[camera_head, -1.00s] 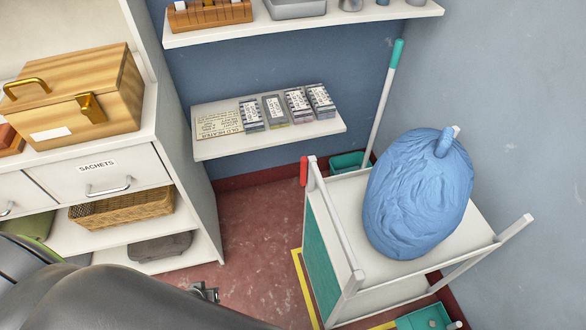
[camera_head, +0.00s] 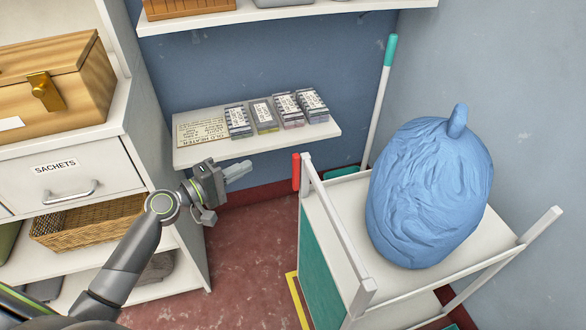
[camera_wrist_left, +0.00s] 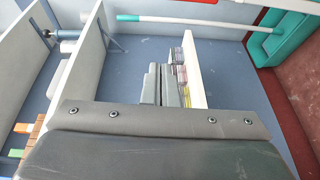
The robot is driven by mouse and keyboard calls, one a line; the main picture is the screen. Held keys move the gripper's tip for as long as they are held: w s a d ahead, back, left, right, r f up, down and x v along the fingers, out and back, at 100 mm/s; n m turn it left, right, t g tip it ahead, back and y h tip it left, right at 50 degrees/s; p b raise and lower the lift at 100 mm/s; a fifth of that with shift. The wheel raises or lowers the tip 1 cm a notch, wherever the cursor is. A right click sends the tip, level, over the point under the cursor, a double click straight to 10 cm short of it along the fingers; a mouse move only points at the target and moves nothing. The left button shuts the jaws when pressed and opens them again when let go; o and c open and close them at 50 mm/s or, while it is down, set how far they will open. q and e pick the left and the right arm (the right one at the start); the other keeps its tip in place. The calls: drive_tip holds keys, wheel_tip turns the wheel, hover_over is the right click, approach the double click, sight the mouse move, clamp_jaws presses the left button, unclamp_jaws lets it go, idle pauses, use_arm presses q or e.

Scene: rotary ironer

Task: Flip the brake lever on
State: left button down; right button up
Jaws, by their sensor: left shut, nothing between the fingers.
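The brake lever appears to be the short red upright handle (camera_head: 296,172) at the back left corner of the white cart (camera_head: 345,240). It stands upright beside the cart's rail. My left gripper (camera_head: 244,170) is shut and empty. Its grey fingers point right toward the red handle, with a gap between them in the head view. The fingers also show in the left wrist view (camera_wrist_left: 163,85), where I cannot make out the red handle. My right gripper is not in view.
A large blue bag (camera_head: 430,195) sits on the cart. A wall shelf (camera_head: 255,146) with several small boxes is just behind my left gripper. A drawer cabinet (camera_head: 75,170) stands at left. A mop handle (camera_head: 380,100) leans behind the cart. Red floor (camera_head: 245,240) is clear between cabinet and cart.

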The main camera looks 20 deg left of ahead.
sight(296, 173)
use_arm(q)
drive_tip(key=shift+s+d+r+h, duration=0.1)
drive_tip(key=shift+d+r+h, duration=0.1)
drive_tip(key=shift+r, duration=0.25)
drive_tip(key=shift+s+d+r+h, duration=0.1)
drive_tip(key=shift+d+r+h, duration=0.1)
drive_tip(key=shift+r, duration=0.2)
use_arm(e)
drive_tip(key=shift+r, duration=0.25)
use_arm(q)
drive_tip(key=w+d+p, duration=0.2)
drive_tip(key=w+d, duration=0.2)
drive_tip(key=d, duration=0.4)
drive_tip(key=shift+w+d, duration=0.15)
drive_tip(key=shift+w, duration=0.25)
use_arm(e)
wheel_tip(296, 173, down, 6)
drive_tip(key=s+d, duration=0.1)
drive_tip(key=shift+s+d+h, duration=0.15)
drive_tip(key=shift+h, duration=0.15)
use_arm(q)
drive_tip(key=shift+f, duration=0.1)
